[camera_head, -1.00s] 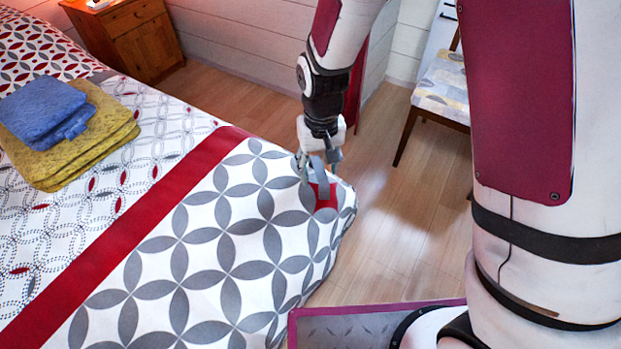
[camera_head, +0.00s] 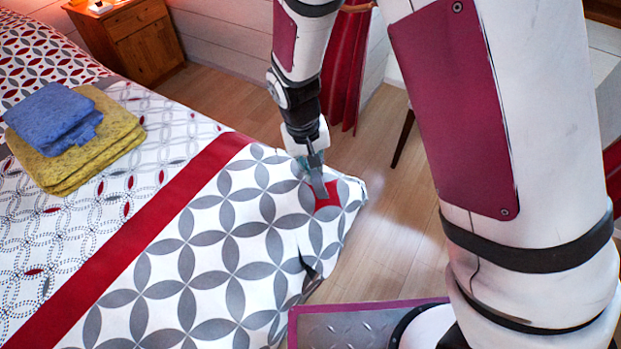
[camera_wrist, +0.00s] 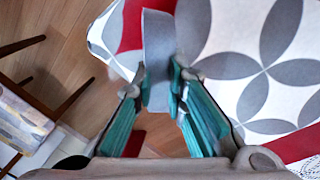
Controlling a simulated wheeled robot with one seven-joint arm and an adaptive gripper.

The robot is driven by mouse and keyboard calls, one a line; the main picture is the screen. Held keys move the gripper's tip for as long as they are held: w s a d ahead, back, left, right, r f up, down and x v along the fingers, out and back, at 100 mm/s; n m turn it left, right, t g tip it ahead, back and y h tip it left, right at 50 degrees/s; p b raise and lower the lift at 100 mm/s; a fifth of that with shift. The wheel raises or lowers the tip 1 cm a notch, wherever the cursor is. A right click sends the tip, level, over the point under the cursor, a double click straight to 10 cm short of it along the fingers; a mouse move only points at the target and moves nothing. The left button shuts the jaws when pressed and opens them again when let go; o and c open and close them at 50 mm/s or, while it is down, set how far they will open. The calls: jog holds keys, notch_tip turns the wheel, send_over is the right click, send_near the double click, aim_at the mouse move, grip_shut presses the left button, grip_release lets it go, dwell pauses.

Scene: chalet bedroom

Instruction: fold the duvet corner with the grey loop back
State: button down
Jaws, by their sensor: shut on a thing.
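The duvet (camera_head: 205,240), white with grey petal circles and a red band, covers the near end of the bed. Its corner (camera_head: 350,205) at the right has a red patch (camera_head: 328,203) with a grey loop (camera_head: 319,186). My gripper (camera_head: 313,165) is above this corner, shut on the grey loop. The wrist view shows the loop (camera_wrist: 158,45) as a grey strap between the two teal-padded fingers (camera_wrist: 160,88). The red patch lies just beyond it, partly hidden by the strap. The corner is drawn out, with a crease and a dark gap below it.
Folded blue (camera_head: 52,115) and yellow (camera_head: 90,150) towels lie on the bed at the left. A wooden nightstand (camera_head: 135,40) stands at the back. A patterned chair (camera_wrist: 22,115) shows in the wrist view. Wooden floor (camera_head: 385,215) is open right of the bed.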

jog(key=shift+a, duration=0.15)
jog(key=a+p, duration=0.1)
jog(key=r+h+p, duration=0.1)
jog(key=shift+s+a+r+p, duration=0.2)
jog(key=shift+s+a+p, duration=0.05)
jog(key=shift+a+p, duration=0.15)
jog(key=shift+h, duration=0.3)
jog(key=shift+s+a+r+h+p, duration=0.15)
jog(key=shift+a+h+p, duration=0.05)
jog(key=shift+a+p, duration=0.2)
jog(key=shift+s+a+r+h+p, duration=0.1)
jog(key=shift+a+r+h+p, duration=0.1)
jog(key=shift+a+p, duration=0.15)
jog(key=shift+a+t+h, duration=0.3)
jog(key=shift+a, duration=0.1)
